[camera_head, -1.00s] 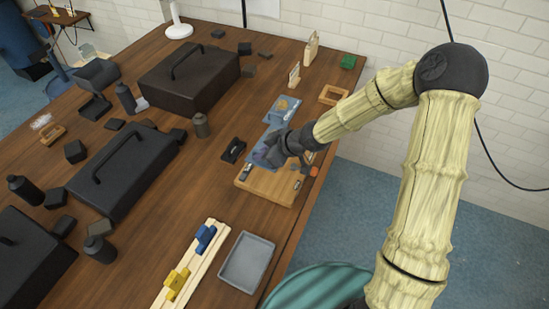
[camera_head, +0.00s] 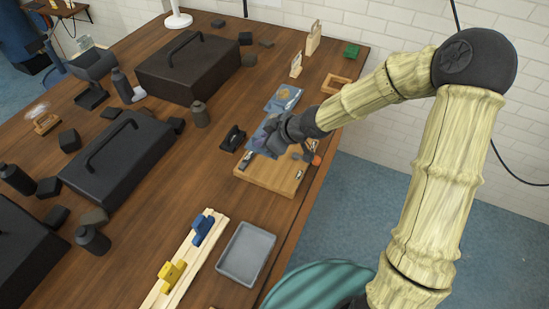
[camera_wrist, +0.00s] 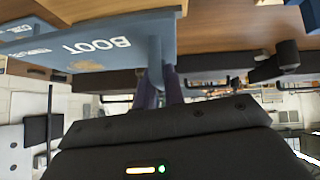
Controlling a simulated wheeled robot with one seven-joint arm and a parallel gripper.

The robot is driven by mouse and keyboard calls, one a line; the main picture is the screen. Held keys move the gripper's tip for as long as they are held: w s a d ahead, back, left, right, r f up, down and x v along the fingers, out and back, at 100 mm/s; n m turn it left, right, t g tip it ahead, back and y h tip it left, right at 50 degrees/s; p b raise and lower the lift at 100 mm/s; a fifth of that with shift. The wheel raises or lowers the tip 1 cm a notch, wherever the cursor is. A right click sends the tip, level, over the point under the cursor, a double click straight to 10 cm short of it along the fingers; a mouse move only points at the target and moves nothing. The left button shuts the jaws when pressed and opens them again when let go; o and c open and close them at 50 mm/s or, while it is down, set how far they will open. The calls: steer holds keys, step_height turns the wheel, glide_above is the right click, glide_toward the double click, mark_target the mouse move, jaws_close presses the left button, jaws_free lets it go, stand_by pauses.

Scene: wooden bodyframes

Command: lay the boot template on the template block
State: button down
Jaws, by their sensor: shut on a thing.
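The boot template is a blue plate lettered BOOT (camera_wrist: 95,45) in the wrist view, with an upright blue tab (camera_wrist: 155,55). My gripper (camera_wrist: 160,88) is shut on that tab. In the head view my gripper (camera_head: 270,143) is over the far end of a light wooden block (camera_head: 262,178), likely the template block. The held blue plate (camera_head: 258,139) shows partly beside it. My fingers and wrist hide part of the plate, and I cannot tell whether it touches the wood.
Another blue plate (camera_head: 283,98) with a tan patch lies just beyond. A black holder (camera_head: 232,138) stands left of the block, and small parts lie on its right side. A grey tray (camera_head: 245,253) and a pale rail (camera_head: 187,258) are nearer. Black toolboxes (camera_head: 118,165) fill the left.

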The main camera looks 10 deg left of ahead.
steer(key=shift+w+r, duration=0.1)
steer(key=shift+w, duration=0.05)
step_height(320, 180, down, 6)
steer(key=shift+r+b, duration=0.2)
steer(key=shift+b, duration=0.55)
steer(key=shift+f, duration=0.1)
steer(key=shift+f, duration=2.1)
